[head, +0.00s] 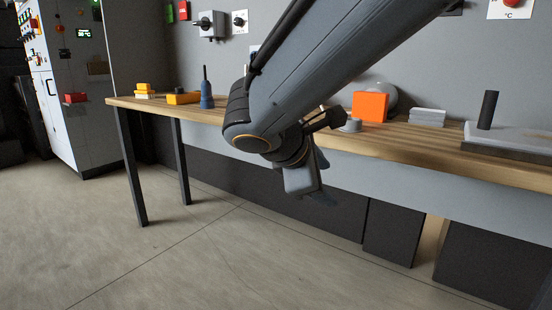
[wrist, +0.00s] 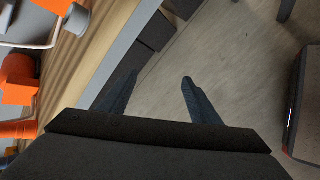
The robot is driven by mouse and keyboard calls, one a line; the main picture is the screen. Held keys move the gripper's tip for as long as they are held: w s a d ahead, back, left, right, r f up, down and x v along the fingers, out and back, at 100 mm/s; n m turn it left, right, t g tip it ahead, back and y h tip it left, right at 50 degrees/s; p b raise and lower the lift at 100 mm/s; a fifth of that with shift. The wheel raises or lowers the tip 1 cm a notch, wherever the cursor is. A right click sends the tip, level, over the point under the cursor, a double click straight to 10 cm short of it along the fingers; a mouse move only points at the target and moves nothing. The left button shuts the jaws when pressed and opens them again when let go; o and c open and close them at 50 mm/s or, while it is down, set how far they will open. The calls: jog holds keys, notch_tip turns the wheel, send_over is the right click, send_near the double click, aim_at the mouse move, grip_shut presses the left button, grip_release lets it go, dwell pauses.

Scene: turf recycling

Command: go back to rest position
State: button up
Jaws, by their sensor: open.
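In the wrist view my gripper (wrist: 160,92) is open. Its two dark fingers are apart, with nothing between them but the floor behind. In the head view my arm reaches in from the upper right and bends down in front of the workbench. My gripper (head: 318,195) hangs at its end, below the level of the bench top and in front of its grey apron. The fingertips are small and partly hidden there.
The wooden workbench (head: 400,150) carries an orange box (head: 370,107), a stack of pale blocks (head: 427,117), a blue bottle-like tool (head: 206,95) and yellow blocks (head: 183,98). A dark cylinder (head: 487,110) stands at right. A control cabinet (head: 48,95) is at left. Floor (head: 180,260) in front is clear.

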jog(key=s+a+f+m+g+y, duration=0.35)
jog(key=s+a+f+m, duration=0.2)
jog(key=s+f, duration=0.5)
jog(key=s+a+f+m+g+y, duration=0.35)
jog(key=s+a+f, duration=0.25)
jog(key=s+f, duration=0.4)
jog(key=d+r+m+p, duration=0.4)
jog(key=d+r+p, duration=0.6)
jog(key=r+p, duration=0.4)
jog(key=s+d+r+m+p, duration=0.1)
jog(key=d+r+m+p, duration=0.3)
jog(key=d+r+p, duration=0.7)
notch_tip(320, 180, up, 4)
jog(key=p, duration=0.4)
jog(key=shift+s+f+g+h, duration=0.15)
jog(key=shift+f+g+h, duration=0.05)
jog(key=shift+g+h, duration=0.2)
